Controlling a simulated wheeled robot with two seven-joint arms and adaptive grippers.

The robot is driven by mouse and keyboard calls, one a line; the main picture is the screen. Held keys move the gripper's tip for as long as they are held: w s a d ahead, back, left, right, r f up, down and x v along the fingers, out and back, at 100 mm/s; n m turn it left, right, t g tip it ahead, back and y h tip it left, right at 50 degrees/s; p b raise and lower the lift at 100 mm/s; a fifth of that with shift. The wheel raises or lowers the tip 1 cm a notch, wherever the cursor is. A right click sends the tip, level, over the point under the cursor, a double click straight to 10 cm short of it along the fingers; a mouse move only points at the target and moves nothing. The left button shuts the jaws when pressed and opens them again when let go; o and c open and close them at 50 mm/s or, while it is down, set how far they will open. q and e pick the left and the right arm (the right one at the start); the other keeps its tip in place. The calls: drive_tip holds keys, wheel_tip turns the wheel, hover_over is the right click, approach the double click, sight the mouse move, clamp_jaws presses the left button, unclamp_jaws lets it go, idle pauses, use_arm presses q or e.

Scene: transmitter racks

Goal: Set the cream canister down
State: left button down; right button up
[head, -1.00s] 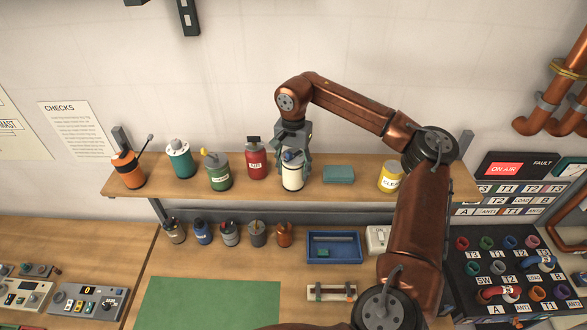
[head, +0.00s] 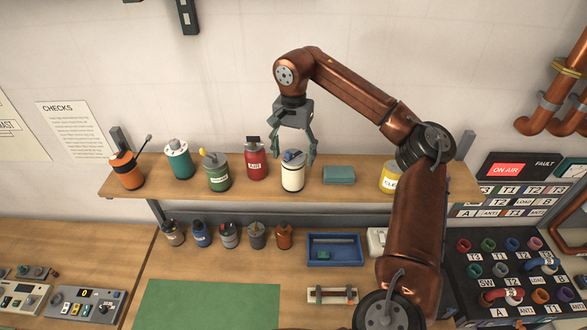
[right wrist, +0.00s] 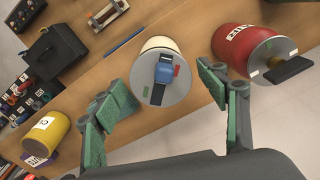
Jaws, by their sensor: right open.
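The cream canister (head: 292,172) stands upright on the wooden shelf, between the red canister and a teal block. In the right wrist view the cream canister (right wrist: 163,75) shows its grey top with a blue part on it. My right gripper (head: 295,160) is open above the canister, its fingers apart from it. In the right wrist view the open fingers (right wrist: 165,110) lie on either side of the canister's top, with nothing between them in grip. My left gripper is not in view.
On the shelf (head: 350,196) stand a red canister (head: 256,160), a green one (head: 217,173), a teal one (head: 179,161), an orange one (head: 127,172), a teal block (head: 339,174) and a yellow canister (head: 389,177). Below are several small pots and a blue tray (head: 335,261).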

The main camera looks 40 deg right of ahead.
wheel_tip(320, 180, up, 6)
drive_tip(key=shift+f, duration=0.1)
idle(0.7)
